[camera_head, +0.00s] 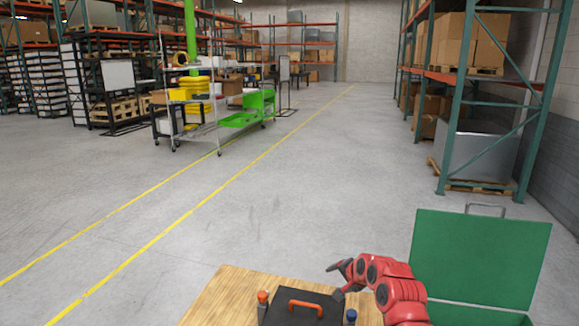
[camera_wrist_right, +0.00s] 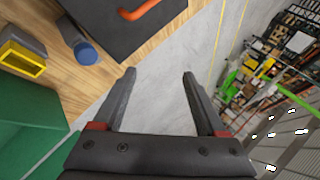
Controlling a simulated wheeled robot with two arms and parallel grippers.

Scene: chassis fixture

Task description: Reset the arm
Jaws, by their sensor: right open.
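My right arm is red and comes in from the lower right of the head view. Its dark right gripper (camera_head: 338,281) is over the right side of the wooden table, close to a black plate (camera_head: 285,310) with an orange handle (camera_head: 318,305). In the right wrist view the right gripper (camera_wrist_right: 158,85) has its two fingers wide apart with nothing between them. Grey floor shows between the fingers, past the table edge. My left gripper is not in view.
The wooden table (camera_head: 222,297) also holds an orange-topped piece (camera_head: 262,297) and a blue-topped piece (camera_head: 351,314). An open green case (camera_head: 480,258) stands at right. A yellow-and-grey block (camera_wrist_right: 22,58) shows in the wrist view. Shelves and a cart are far off; the floor between is clear.

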